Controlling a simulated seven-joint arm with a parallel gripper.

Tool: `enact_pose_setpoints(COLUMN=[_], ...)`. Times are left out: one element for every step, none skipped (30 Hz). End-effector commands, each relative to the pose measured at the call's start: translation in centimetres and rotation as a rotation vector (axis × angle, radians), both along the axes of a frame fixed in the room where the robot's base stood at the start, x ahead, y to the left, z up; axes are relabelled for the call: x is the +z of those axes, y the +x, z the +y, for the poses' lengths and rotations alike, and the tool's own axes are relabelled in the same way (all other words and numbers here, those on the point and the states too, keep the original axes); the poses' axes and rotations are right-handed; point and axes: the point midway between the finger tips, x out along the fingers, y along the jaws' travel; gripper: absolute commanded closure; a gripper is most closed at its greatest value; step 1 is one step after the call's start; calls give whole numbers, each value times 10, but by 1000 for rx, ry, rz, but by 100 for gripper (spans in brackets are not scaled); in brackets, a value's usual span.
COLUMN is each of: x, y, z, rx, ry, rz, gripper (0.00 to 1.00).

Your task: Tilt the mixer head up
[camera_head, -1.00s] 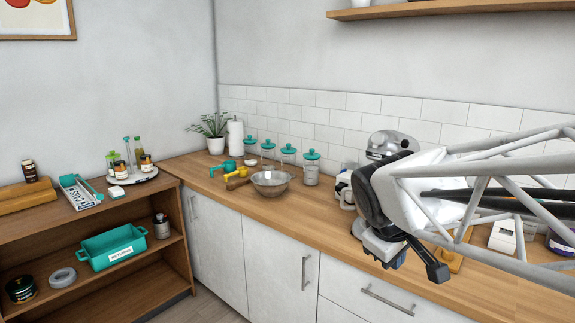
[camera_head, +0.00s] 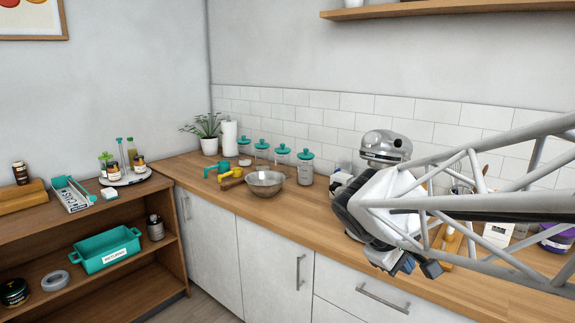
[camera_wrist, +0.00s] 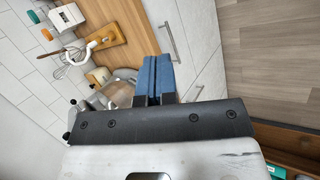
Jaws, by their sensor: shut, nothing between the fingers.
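The silver mixer head (camera_head: 385,146) shows at the back of the counter, near the tiled wall. It looks level. The mixer's lower part is mostly hidden behind my arm, and a white-and-dark part shows just left of it. My gripper (camera_head: 407,264) is in front of the mixer, over the counter's front edge and apart from the head. In the wrist view its two blue fingers (camera_wrist: 151,79) are pressed together with nothing between them. A shiny metallic or clear form, partly hidden by the gripper body, shows left of the fingers; I cannot tell which part it is.
A metal bowl (camera_head: 265,184) and teal-lidded jars (camera_head: 305,167) stand left of the mixer. A whisk (camera_wrist: 71,53) and a wooden board (camera_wrist: 118,38) show in the wrist view. A purple-banded tub (camera_head: 557,238) is at the right. The counter front left of my arm is clear.

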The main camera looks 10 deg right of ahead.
Motion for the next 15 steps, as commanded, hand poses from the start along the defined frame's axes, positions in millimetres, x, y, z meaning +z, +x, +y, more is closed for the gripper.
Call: enact_pose_setpoints(x=[0, 1, 2, 3, 5, 6, 7, 8, 9, 10, 11, 12, 12, 13, 14], y=[12, 20, 31, 39, 48, 60, 69, 78, 90, 99, 108, 121, 130, 139, 152], z=[-6, -10, -16, -20, -24, -30, -33, -37, -42, -45, -48, -52, -54, -57, -59], rx=[24, 40, 63, 82, 101, 125, 144, 164, 187, 205, 223, 248, 265, 282, 305], ry=[-47, -80, -125, -161, -198, -246, -281, -316, -365, -401, -436, -485, -520, -557, -605], rz=[22, 35, 53, 69, 82, 102, 118, 133, 152, 166, 181, 201, 215, 231, 250], gripper=[100, 100, 100, 100, 100, 100, 100, 100, 100, 100, 100, 100, 100, 100, 100])
